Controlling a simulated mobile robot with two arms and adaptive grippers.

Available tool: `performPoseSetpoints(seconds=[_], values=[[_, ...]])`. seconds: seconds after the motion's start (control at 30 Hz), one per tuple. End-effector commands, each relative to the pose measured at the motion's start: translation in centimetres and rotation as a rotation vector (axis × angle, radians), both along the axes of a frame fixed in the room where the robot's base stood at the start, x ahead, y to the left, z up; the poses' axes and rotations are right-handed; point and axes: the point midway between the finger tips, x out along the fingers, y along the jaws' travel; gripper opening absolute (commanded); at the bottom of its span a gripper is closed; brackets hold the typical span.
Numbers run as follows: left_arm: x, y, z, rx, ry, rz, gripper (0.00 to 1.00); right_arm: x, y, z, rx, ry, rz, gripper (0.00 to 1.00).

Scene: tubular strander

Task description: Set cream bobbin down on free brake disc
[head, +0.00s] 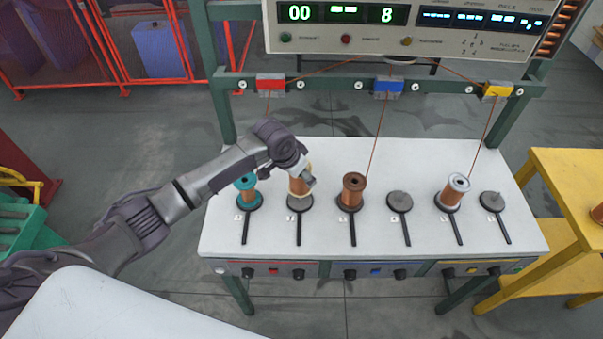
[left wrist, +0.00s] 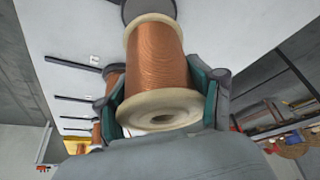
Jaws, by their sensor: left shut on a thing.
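The cream bobbin (head: 299,187), wound with copper wire, is in my left gripper (head: 304,174) over the second brake disc (head: 300,203) from the left. In the left wrist view the cream bobbin (left wrist: 158,62) sits between both fingers, its near flange facing the camera. A dark disc (left wrist: 130,12) shows behind its far flange; I cannot tell whether the two touch. Two discs further right are bare: the fourth disc (head: 400,202) and the sixth disc (head: 492,201). My right gripper is in neither view.
A teal bobbin (head: 247,191) stands close on the left and a brown bobbin (head: 352,190) on the right. A white-flanged bobbin (head: 454,190) stands further right. Wires run up to the guide rail. The front of the white table (head: 375,248) is clear apart from dark levers.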

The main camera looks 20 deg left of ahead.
Motion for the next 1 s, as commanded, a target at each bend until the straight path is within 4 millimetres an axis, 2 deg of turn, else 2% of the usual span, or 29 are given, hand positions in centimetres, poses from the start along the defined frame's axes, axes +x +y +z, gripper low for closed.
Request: performPoseSetpoints(seconds=[0.03,0.37,0.63,0.97,1.0], values=[[0.1,0.0,-0.6,-0.002,-0.005,0.0,0.0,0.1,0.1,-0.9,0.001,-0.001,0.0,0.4],[0.1,0.0,-3.2,-0.002,-0.006,-0.001,0.0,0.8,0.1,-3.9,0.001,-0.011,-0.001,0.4],[0.1,0.0,-4.7,-0.002,-0.005,0.0,0.0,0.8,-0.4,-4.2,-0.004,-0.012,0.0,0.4],[0.1,-0.1,-5.0,-0.002,-0.006,0.0,0.0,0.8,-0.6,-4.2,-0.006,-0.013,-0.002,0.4],[0.1,-0.1,-5.0,-0.002,-0.006,0.0,0.66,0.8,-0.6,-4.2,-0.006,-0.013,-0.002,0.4]])
